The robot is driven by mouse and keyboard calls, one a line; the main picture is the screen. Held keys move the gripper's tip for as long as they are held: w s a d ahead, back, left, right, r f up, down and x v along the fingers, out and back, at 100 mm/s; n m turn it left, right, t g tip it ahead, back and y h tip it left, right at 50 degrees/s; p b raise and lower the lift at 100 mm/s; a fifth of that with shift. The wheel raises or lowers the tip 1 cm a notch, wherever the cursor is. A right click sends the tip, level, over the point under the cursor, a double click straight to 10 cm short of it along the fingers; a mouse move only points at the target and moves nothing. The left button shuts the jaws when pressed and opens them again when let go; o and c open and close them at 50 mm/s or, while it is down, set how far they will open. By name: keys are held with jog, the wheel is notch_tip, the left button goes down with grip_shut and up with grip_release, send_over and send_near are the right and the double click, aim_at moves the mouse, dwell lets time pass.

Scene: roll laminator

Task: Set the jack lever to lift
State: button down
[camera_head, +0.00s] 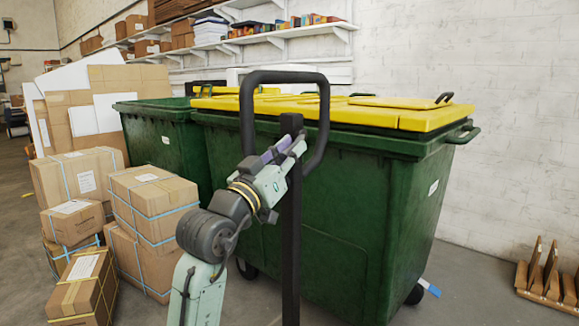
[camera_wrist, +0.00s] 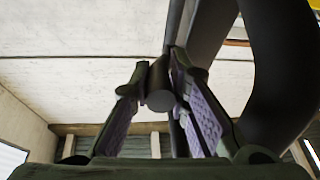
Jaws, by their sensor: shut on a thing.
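The jack handle is a dark loop (camera_head: 285,77) on a dark upright post (camera_head: 291,240). My gripper (camera_head: 287,147) is at the top of the post, inside the lower part of the loop. In the wrist view, the jack lever (camera_wrist: 158,92) shows as a dark round-ended piece between the purple-padded fingers of my gripper (camera_wrist: 160,72), which are shut on it. The loop (camera_wrist: 285,70) curves past close on the right there. In the head view the lever is mostly hidden by the fingers, and its setting cannot be told.
A large green bin (camera_head: 350,200) with a yellow lid (camera_head: 400,115) stands just behind the handle. Stacked cardboard boxes (camera_head: 150,200) are at the left. A wooden rack (camera_head: 548,280) is at the far right.

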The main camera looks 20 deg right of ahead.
jog(key=shift+f+t+b, duration=0.2)
jog(key=shift+t+b, duration=0.1)
jog(key=shift+t, duration=0.1)
jog(key=c, duration=1.8)
grip_release()
jog(key=v, duration=1.2)
jog(key=shift+w, duration=0.15)
